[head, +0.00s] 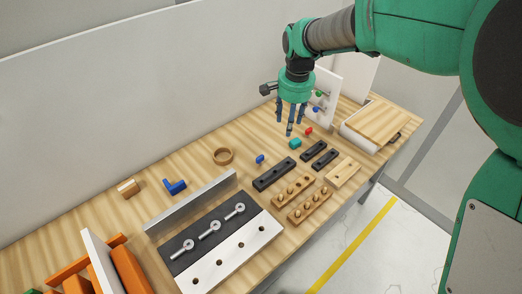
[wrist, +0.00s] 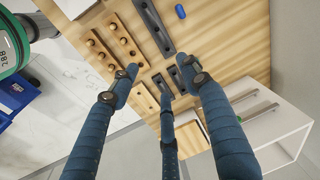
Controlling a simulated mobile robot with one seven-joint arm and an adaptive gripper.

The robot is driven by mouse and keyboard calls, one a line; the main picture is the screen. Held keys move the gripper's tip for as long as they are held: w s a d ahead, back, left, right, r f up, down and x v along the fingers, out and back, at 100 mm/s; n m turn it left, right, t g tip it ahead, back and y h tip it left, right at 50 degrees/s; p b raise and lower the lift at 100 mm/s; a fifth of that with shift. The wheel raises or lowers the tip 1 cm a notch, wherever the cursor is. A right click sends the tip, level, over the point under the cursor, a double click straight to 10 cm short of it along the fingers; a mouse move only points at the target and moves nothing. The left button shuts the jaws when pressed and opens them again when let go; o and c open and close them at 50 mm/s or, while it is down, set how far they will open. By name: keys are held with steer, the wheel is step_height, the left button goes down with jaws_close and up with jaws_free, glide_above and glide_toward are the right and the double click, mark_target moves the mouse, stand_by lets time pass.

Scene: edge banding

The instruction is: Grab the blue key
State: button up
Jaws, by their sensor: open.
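Several small blue things show, and I cannot tell for sure which is the key. A blue piece (head: 316,109) is at the upright white panel (head: 325,90), near a green one (head: 319,93). A small blue piece (head: 260,159) lies on the table beside a long black block; it also shows in the wrist view (wrist: 180,11). A blue L-shaped piece (head: 175,187) lies farther left. My gripper (head: 289,127) is open and empty, its three fingers pointing down above the table, left of the panel. Its spread fingers fill the wrist view (wrist: 160,78).
A red piece (head: 308,130) and a teal block (head: 295,143) lie below my gripper. Black blocks (head: 273,174) and wooden peg blocks (head: 310,206) are in front. A wooden-topped white box (head: 372,125) stands at right.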

steer(key=m+g, duration=0.2)
glide_above(261, 157)
step_height(261, 157, down, 14)
steer(key=shift+w+r+p, duration=0.1)
steer(key=shift+p, duration=0.3)
steer(key=shift+f+b, duration=0.4)
steer(key=shift+f, duration=3.9)
steer(key=shift+f, duration=0.1)
steer(key=shift+f+b, duration=0.35)
steer(key=shift+f, duration=2.15)
jaws_close()
